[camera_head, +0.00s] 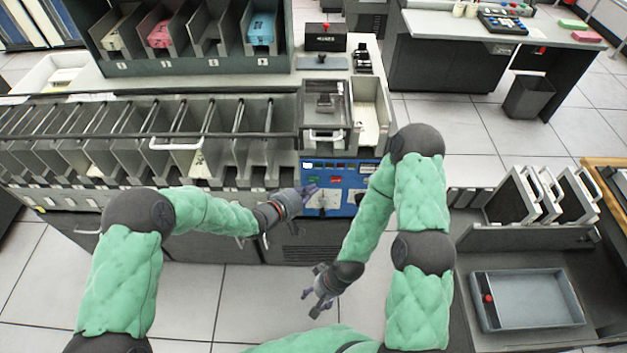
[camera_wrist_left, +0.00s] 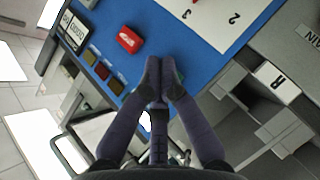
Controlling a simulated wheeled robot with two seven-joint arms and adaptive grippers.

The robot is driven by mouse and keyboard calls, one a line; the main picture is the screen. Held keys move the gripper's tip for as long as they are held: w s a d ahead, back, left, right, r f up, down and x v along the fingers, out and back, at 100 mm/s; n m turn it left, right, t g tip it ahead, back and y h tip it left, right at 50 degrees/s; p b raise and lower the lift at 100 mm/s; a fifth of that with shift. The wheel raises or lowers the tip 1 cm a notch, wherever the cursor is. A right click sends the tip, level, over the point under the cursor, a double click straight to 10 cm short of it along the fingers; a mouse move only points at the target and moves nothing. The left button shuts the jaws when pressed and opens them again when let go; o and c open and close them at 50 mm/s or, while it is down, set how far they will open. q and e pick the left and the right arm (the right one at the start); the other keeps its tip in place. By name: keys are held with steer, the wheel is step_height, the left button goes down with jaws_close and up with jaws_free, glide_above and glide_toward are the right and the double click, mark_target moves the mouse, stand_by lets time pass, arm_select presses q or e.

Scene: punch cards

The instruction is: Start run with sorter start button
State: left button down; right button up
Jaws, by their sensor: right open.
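The sorter's blue control panel (camera_head: 350,190) is at the right end of the long card sorter. In the left wrist view the panel (camera_wrist_left: 190,45) carries a red button (camera_wrist_left: 129,40) with white lettering and a row of small dark keys (camera_wrist_left: 102,71). My left gripper (camera_head: 313,188) is at the panel's left part, its fingers together and empty. In the left wrist view its fingertips (camera_wrist_left: 161,68) lie over the blue panel, right of the keys and below the red button. They hide the panel there, and I cannot tell whether they touch it. No start label is readable. My right gripper (camera_head: 317,292) is open and empty, low over the floor.
The sorter's row of card pockets (camera_head: 130,140) runs left of the panel. A clear-covered card feed (camera_head: 325,110) stands behind it. At the right are a grey tray (camera_head: 527,300) and a rack of white-handled frames (camera_head: 535,195). Tiled floor is free in front.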

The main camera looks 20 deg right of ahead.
arm_select(q)
steer(key=shift+w, duration=0.2)
stand_by(0.3)
steer(key=shift+w+d, duration=0.1)
steer(key=shift+w, duration=0.15)
steer(key=shift+w+d, duration=0.1)
steer(key=shift+w, duration=0.3)
stand_by(1.0)
steer(key=shift+s+r, duration=0.1)
steer(key=shift+s+a+p, duration=0.2)
steer(key=shift+s+p, duration=0.1)
steer(key=shift+s, duration=0.4)
steer(key=s, duration=0.2)
steer(key=s+a+p, duration=0.1)
steer(key=s, duration=0.2)
steer(key=shift+a, duration=0.2)
steer(key=shift+w, duration=0.1)
stand_by(0.6)
